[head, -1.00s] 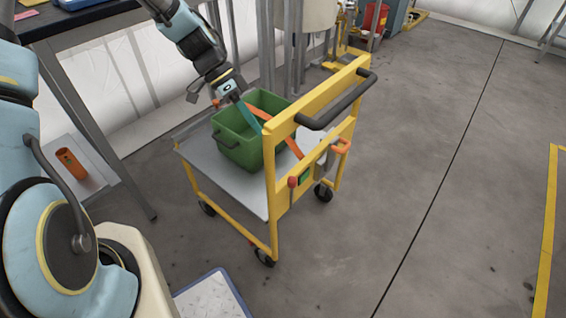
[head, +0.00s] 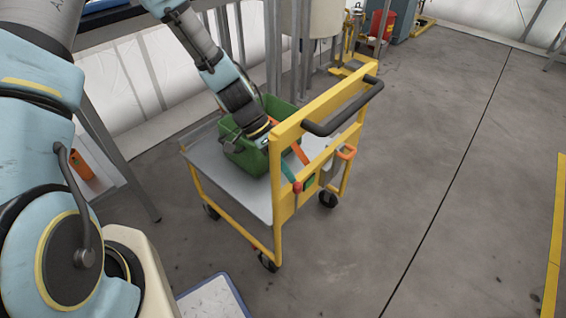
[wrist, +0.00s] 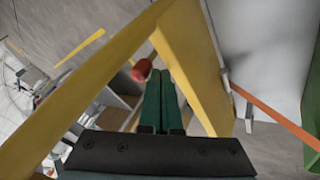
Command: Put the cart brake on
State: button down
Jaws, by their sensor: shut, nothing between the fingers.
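The cart (head: 277,214) has a yellow frame, a grey deck and a black push handle (head: 343,106). A red knob (head: 297,186) sits low on its handle-end frame; the wrist view also shows it (wrist: 142,70). An orange loop handle (head: 346,152) is to its right. I cannot tell for certain which part works the brake. My gripper (head: 292,178) reaches over the deck to the handle-end frame. In the wrist view its green fingers (wrist: 160,73) are shut together and empty, their tips just right of the red knob. Whether they touch it is unclear.
A green bin (head: 246,160) stands on the deck, under my forearm. An orange strip (head: 300,153) slopes beside it and crosses the right of the wrist view. A workbench leg stands left of the cart. The floor to the right is clear.

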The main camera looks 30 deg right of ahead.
jog(key=shift+s, duration=0.1)
jog(key=shift+s+d+r, duration=0.15)
jog(key=shift+s+d, duration=0.05)
jog(key=shift+s, duration=0.65)
jog(key=shift+w, duration=0.1)
